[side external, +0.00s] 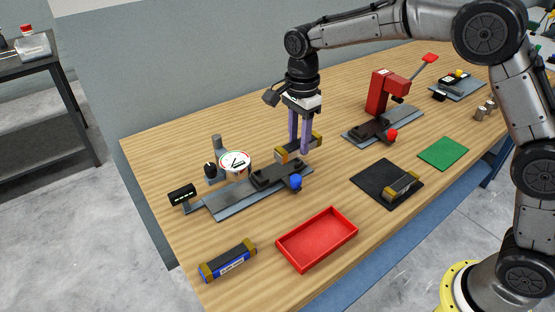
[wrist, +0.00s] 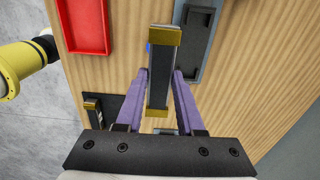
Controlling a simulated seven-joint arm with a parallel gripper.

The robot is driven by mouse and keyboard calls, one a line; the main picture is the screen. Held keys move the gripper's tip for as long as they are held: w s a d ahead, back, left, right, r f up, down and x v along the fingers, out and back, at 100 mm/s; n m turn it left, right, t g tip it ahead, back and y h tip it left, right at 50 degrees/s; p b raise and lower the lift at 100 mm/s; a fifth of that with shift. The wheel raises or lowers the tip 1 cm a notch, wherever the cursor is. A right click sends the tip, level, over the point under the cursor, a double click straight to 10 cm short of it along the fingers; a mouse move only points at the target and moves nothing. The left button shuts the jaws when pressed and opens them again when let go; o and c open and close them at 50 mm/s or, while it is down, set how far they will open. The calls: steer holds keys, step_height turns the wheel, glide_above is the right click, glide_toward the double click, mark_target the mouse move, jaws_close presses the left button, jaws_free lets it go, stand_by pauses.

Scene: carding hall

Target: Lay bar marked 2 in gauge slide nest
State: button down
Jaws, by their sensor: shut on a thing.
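My gripper (side external: 298,150) is shut on a dark bar (side external: 284,156) with brass-coloured ends and an orange patch on its side. The wrist view shows this bar (wrist: 162,75) between the purple fingers, lengthwise. It is held in the air just behind the right end of the gauge slide (side external: 235,198). The slide carries a dark nest (side external: 277,173) and a blue knob (side external: 295,182). The nest (wrist: 195,42) shows in the wrist view, up and right of the bar, apart from it, and looks empty. I cannot read a number on the held bar.
A dial gauge (side external: 235,162) and a small display (side external: 182,194) stand at the slide. A red press (side external: 378,92) stands behind right.

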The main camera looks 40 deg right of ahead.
glide_above(278, 170)
steer(key=f, duration=0.6)
steer(key=shift+s, duration=0.2)
steer(key=shift+w+f, duration=0.2)
steer(key=shift+f, duration=1.6)
steer(key=shift+f, duration=0.2)
steer(key=c, duration=0.5)
jaws_free()
steer(key=shift+r, duration=0.1)
step_height(278, 170, up, 12)
steer(key=shift+r, duration=0.1)
steer(key=shift+r, duration=0.1)
